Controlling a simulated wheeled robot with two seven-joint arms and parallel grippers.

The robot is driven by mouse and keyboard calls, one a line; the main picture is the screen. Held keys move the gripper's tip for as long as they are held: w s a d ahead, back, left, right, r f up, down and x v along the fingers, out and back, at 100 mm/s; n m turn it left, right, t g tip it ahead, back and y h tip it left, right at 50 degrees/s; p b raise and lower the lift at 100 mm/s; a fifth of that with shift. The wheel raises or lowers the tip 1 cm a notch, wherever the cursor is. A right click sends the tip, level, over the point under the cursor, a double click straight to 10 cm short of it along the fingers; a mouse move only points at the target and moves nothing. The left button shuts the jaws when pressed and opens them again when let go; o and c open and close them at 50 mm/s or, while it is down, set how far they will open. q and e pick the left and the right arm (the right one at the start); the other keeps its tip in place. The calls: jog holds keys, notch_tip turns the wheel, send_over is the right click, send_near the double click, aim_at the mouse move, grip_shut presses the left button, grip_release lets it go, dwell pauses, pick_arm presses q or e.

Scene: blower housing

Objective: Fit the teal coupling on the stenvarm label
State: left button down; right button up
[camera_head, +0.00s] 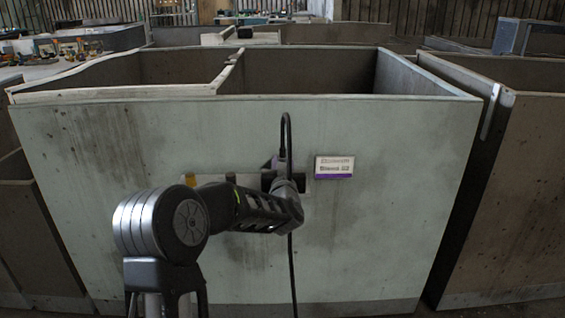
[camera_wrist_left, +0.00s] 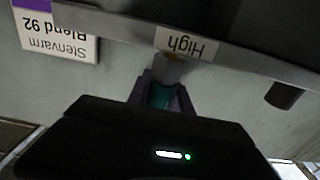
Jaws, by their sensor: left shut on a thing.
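In the left wrist view, which is upside down, my left gripper (camera_wrist_left: 162,93) is shut on the teal coupling (camera_wrist_left: 160,96). The coupling points at a grey fitting (camera_wrist_left: 170,68) beside a small "High" label (camera_wrist_left: 184,43); I cannot tell whether they touch or are joined. The white Stenvarm label (camera_wrist_left: 56,38), reading "Blend 92", is off to the left of the fitting. In the head view a white label with a purple band (camera_head: 334,167) is on the pale housing wall, right of my left wrist. There my arm hides the coupling and fingertips.
The pale housing wall (camera_head: 110,150) fills the front, with open compartments behind its top edge. A black cable (camera_head: 288,128) loops above my wrist and hangs below it. A dark stub (camera_wrist_left: 283,95) sticks out in the wrist view. Another bin (camera_head: 520,190) stands close on the right.

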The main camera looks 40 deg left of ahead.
pick_arm(q)
jog(key=shift+f+b, duration=0.35)
jog(key=shift+f, duration=0.05)
pick_arm(e)
jog(key=shift+f, duration=0.4)
pick_arm(q)
jog(key=c, duration=1.1)
grip_release()
pick_arm(e)
jog(key=shift+w+d, duration=0.1)
pick_arm(q)
jog(key=shift+s+d, duration=0.25)
jog(key=p+v, duration=0.1)
jog(key=v, duration=0.6)
pick_arm(e)
jog(key=shift+w+d+r, duration=0.1)
jog(key=shift+r, duration=0.4)
